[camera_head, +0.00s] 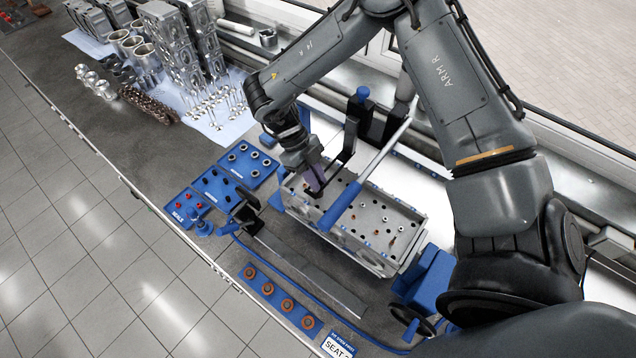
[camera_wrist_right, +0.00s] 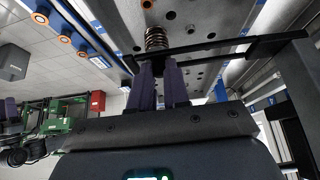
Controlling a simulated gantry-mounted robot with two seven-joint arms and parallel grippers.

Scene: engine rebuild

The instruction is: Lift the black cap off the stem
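My right gripper (camera_head: 316,180), with purple fingers, reaches down to the top of the metal cylinder head (camera_head: 387,222) in the head view. In the right wrist view its two fingers (camera_wrist_right: 161,82) stand close together with a narrow dark gap. Their tips are at a small black piece (camera_wrist_right: 152,64), which looks like the black cap. It sits at the end of a coil spring (camera_wrist_right: 156,38) on the cylinder head. The stem is hidden. Whether the fingers press on the black piece is not clear. My left gripper is in neither view.
A black compressor arm (camera_wrist_right: 225,47) crosses close by the fingertips; a blue-ended bar (camera_head: 341,206) lies over the cylinder head. Blue parts trays (camera_head: 248,165) stand to the left. A blue strip with several orange-brown rings (camera_head: 280,298) lies along the front edge.

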